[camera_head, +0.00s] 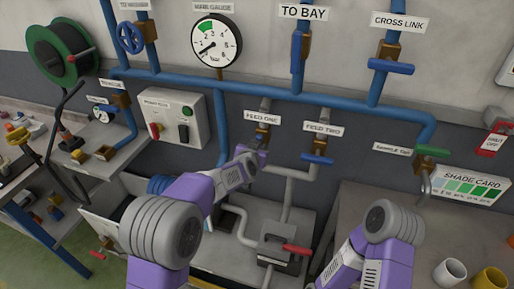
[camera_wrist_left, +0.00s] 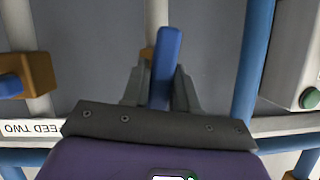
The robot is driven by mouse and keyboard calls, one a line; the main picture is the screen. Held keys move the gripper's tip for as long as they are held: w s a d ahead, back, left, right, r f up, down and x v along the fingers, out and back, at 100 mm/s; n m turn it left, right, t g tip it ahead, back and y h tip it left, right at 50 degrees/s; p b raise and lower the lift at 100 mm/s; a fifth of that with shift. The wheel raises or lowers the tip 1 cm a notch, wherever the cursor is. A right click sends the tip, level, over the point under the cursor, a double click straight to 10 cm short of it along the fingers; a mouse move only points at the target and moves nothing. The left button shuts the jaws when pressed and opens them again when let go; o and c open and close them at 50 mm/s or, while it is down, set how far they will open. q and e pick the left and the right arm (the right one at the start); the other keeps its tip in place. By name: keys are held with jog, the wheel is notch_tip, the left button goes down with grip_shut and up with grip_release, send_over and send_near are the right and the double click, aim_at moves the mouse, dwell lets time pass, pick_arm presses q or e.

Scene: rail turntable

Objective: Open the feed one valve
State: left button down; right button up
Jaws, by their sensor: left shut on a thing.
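The label FEED ONE (camera_head: 262,117) marks a brass valve (camera_head: 262,134) below the blue main pipe in the head view. My left gripper (camera_head: 256,154) is at this valve and covers its handle there. In the left wrist view my left gripper (camera_wrist_left: 160,90) is shut on the blue handle (camera_wrist_left: 168,50), with a grey finger on each side. The handle looks roughly in line with the pale pipe behind it in that view; its exact angle is hard to tell. My right arm shows at the lower right of the head view, but its gripper is not visible.
The feed two valve (camera_head: 318,158) is close on the right, its blue handle across the pipe. A round gauge (camera_head: 216,41) hangs above. A switch box (camera_head: 174,119) is to the left. A red-handled fitting (camera_head: 290,248) lies below. The right bench holds cups (camera_head: 450,272).

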pick_arm(q)
jog(key=c, duration=1)
grip_release()
jog(key=shift+o, duration=0.2)
jog(key=v, duration=0.7)
jog(key=shift+s+p, duration=0.25)
jog(key=shift+p, duration=0.1)
jog(key=shift+a+r, duration=0.1)
jog(key=shift+a, duration=0.05)
